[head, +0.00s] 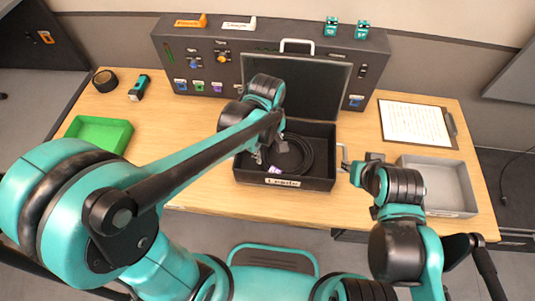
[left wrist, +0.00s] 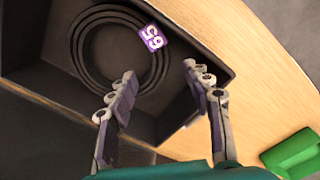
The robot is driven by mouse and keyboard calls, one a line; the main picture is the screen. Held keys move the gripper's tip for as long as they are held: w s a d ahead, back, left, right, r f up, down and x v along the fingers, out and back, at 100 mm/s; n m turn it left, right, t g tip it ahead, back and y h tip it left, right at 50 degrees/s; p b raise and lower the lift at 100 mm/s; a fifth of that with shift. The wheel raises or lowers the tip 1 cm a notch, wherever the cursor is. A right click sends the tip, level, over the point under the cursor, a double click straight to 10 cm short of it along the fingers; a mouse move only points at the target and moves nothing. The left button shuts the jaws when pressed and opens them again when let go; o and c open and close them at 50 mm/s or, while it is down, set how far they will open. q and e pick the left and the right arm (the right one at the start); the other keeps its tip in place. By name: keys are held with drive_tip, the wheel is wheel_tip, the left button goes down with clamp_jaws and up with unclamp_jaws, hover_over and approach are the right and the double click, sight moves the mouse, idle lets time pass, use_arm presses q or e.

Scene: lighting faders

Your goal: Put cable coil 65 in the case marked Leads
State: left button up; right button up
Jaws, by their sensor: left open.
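The open black case marked Leads (head: 283,182) stands on the table with its lid up. Cable coil 65 (head: 304,150), a black ring of cable, lies inside it. Its purple tag reading 65 (left wrist: 151,38) faces up in the left wrist view, where the coil (left wrist: 88,50) rests on the case floor. My left gripper (head: 265,158) is at the case's left part, over the coil's near side. In the left wrist view its two fingers (left wrist: 160,72) are apart with nothing between them. My right gripper (head: 348,165) is just right of the case; its fingers are unclear.
A dark panel (head: 200,60) with knobs and labels stands behind the case. A green tray (head: 100,132), a black roll (head: 105,81) and a teal device (head: 139,88) are at left. A grey tray (head: 445,187) and a clipboard (head: 415,123) are at right.

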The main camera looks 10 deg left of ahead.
use_arm(q)
drive_tip(key=s+a+r+m+t, duration=0.6)
drive_tip(key=a+r+m+t, duration=0.1)
drive_tip(key=a, duration=0.5)
drive_tip(key=shift+s+r+m, duration=0.2)
drive_tip(key=shift+r+m, duration=0.4)
drive_tip(key=shift+m, duration=0.5)
